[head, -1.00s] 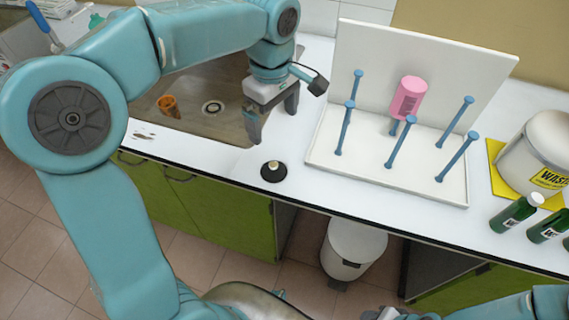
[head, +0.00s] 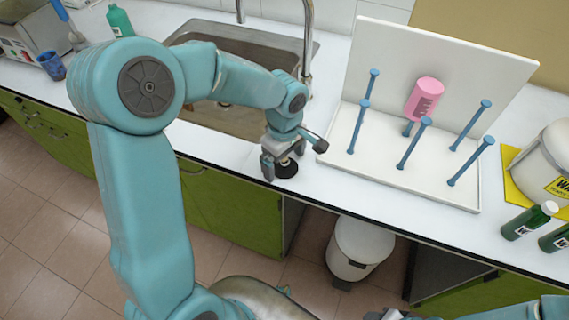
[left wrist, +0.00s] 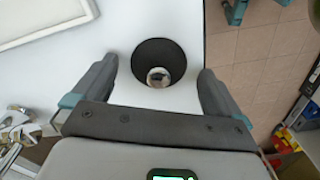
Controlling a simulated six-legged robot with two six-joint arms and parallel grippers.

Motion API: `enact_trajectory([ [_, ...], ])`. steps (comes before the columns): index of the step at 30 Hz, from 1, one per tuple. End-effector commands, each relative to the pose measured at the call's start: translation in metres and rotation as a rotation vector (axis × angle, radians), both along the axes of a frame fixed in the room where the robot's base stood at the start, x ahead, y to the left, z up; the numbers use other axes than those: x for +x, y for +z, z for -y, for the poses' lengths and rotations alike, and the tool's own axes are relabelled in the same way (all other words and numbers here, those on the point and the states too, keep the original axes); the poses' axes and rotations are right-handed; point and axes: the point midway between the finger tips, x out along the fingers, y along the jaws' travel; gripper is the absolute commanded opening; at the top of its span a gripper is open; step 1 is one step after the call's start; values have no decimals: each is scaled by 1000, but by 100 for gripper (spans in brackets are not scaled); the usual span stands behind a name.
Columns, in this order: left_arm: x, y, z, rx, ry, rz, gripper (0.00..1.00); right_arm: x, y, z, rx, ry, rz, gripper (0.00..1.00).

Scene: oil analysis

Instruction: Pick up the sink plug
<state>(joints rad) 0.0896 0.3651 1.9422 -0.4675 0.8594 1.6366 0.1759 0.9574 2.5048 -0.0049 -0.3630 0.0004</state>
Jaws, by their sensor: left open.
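The sink plug (head: 286,168) is a black disc with a shiny metal knob, lying on the white counter right of the sink. It also shows in the left wrist view (left wrist: 159,64), near the counter edge. My left gripper (head: 282,168) is open, with one finger on either side of the plug. In the left wrist view the open jaws (left wrist: 158,90) have the plug between and a little beyond the fingertips, with gaps on both sides. I cannot tell how high the fingertips are above the counter. My right gripper is not clearly in view.
The steel sink (head: 235,122) with its faucet (head: 307,40) is left of the plug. A white drying rack (head: 400,180) with blue pegs and a pink bottle (head: 424,98) stands to the right. Green bottles (head: 528,220) and a waste bin (head: 548,160) are farther right.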

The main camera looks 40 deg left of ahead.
Motion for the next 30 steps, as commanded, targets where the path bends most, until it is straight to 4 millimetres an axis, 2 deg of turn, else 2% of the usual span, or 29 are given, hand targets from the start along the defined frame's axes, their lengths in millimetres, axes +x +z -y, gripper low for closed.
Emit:
enact_trajectory([
  [8, 1, -5, 0, -1, 1, 2, 100, 0, 0, 0, 0, 0, 0, 43],
  [12, 1, -4, 0, -1, 1, 2, 54, 0, 0, 0, 0, 0, 0, 43],
  [13, 1, -4, 0, -1, 1, 1, 45, 0, 0, 0, 0, 0, 0, 43],
  [14, 1, -4, 0, -1, 1, 1, 40, 0, 0, 0, 0, 0, 0, 43],
  [23, 1, -3, 0, 0, 1, 2, 40, 0, 0, 0, 0, 0, 0, 43],
  [26, 1, 4, 0, 1, 0, 3, 40, 0, 0, 0, 0, 0, 0, 43],
  [30, 2, 24, 0, 0, 2, 7, 40, 0, 0, 0, 0, 0, 0, 43],
])
